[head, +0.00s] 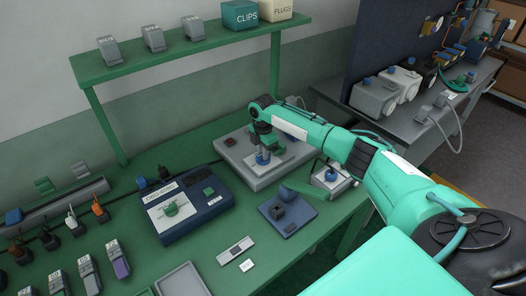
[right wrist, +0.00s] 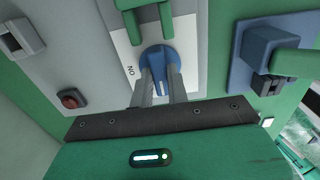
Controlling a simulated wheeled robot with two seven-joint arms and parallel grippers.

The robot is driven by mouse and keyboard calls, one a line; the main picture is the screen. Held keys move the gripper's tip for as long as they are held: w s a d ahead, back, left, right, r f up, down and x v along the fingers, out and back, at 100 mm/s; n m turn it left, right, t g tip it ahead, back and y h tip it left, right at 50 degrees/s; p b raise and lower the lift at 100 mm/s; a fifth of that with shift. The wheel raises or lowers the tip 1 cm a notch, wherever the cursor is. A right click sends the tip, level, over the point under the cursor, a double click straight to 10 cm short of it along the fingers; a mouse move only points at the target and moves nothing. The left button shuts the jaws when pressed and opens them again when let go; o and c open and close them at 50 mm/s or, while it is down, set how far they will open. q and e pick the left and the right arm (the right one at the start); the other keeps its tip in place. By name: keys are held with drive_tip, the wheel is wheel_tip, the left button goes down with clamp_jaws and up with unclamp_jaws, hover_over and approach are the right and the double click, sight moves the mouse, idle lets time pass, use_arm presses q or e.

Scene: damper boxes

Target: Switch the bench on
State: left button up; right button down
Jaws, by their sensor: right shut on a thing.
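A low grey box (head: 228,172) stands on the green bench. On its white plate is a blue rotary knob (head: 263,158), which also shows in the right wrist view (right wrist: 159,60). An upside-down "ON" mark is printed on the plate beside the knob. My right gripper (head: 262,151) reaches down from above; in the right wrist view its two fingers are shut on the knob, one on each side. A red button (right wrist: 70,98) sits on the same box, away from the fingers. My left gripper is not in view.
A dark blue box (head: 196,221) with a green knob stands left of the grey box. A blue plate (head: 293,226) with a block on it lies in front. A green shelf (head: 180,56) stands behind. Chargers and small grey units (head: 89,271) crowd the bench's left.

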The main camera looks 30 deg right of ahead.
drive_tip(key=shift+r+m+p, duration=0.2)
drive_tip(key=shift+m+p, duration=1.05)
drive_tip(key=shift+m, duration=0.25)
drive_tip(key=m+p, duration=0.3)
drive_tip(key=m, duration=0.2)
drive_tip(key=shift+p, duration=0.3)
drive_tip(key=m+p, duration=0.3)
drive_tip(key=m, duration=0.2)
drive_tip(key=shift+m, duration=0.4)
drive_tip(key=shift+w+f+m+p, duration=0.1)
drive_tip(key=shift+m+p, duration=0.9)
drive_tip(key=shift+m, duration=1)
drive_tip(key=c, duration=1.4)
unclamp_jaws()
drive_tip(key=shift+o, duration=0.2)
wheel_tip(320, 180, up, 14)
drive_tip(key=b, duration=0.3)
